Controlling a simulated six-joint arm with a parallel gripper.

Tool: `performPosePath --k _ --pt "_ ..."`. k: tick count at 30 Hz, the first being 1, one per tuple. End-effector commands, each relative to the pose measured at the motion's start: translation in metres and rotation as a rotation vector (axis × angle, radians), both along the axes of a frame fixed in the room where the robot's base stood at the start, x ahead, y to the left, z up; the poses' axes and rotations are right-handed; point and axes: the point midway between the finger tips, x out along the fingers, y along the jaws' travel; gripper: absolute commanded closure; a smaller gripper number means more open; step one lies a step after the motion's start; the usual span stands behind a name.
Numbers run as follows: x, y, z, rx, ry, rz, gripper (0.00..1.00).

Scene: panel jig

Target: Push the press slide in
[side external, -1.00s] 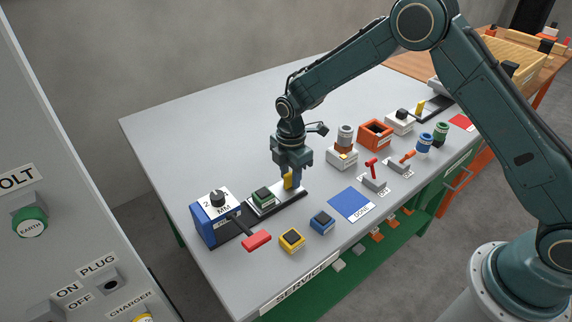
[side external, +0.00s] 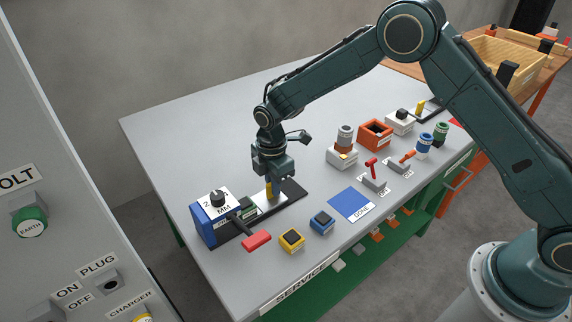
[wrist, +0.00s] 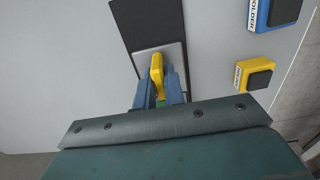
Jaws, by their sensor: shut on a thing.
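The press (side external: 204,224) is a blue block with a white top, a black knob and a red-handled lever (side external: 257,240). A black rail (side external: 294,194) runs from it to the right. The press slide (side external: 279,201) is a silver plate on this rail with an upright yellow handle (side external: 269,189). Its left end, with a dark green block (side external: 248,208), is partly under the press. My gripper (side external: 273,187) is shut on the yellow handle. In the wrist view, the fingers (wrist: 160,92) sit either side of the handle (wrist: 156,74), over the plate (wrist: 174,54).
A yellow block (side external: 291,240) and a blue block (side external: 322,222) stand in front of the rail. A blue mat (side external: 351,205) lies to their right. Small red levers (side external: 371,170) and an orange box (side external: 375,134) stand farther right. The table behind the rail is clear.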

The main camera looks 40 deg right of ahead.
Motion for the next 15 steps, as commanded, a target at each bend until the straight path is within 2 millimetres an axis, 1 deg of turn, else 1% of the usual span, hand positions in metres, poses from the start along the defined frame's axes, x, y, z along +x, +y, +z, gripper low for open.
performPosePath --k 1,3,6,9,15 --pt "0.001 0.015 0.000 0.001 -0.004 0.006 1.00" --pt "0.001 0.031 0.001 0.001 -0.004 0.006 1.00" --pt "0.001 0.049 0.000 0.001 -0.004 0.004 1.00" --pt "0.001 0.058 0.001 0.001 -0.003 0.003 1.00" --pt "0.001 0.062 0.001 0.003 -0.005 0.002 1.00"
